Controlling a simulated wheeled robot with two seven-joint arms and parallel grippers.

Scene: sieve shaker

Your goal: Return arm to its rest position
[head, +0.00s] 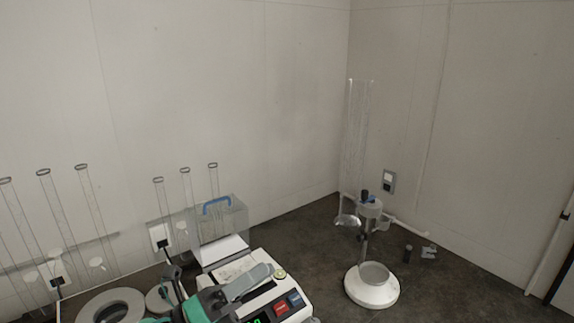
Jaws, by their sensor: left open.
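My left gripper (216,279) shows at the bottom of the head view, left of centre, with teal and dark parts. Its fingers are spread open and nothing shows between them. It is in front of or over a white bench device (294,313) with a red and a blue button and a green display, and hides part of it. I cannot tell whether it touches the device. My right gripper is not in view.
A clear box with a blue handle (217,204) stands behind the device. Ring-shaped parts (130,297) lie at lower left, near several tall glass tubes (99,210). A stand with a round white base (372,293) is at right. Dark counter (440,290) is mostly clear there.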

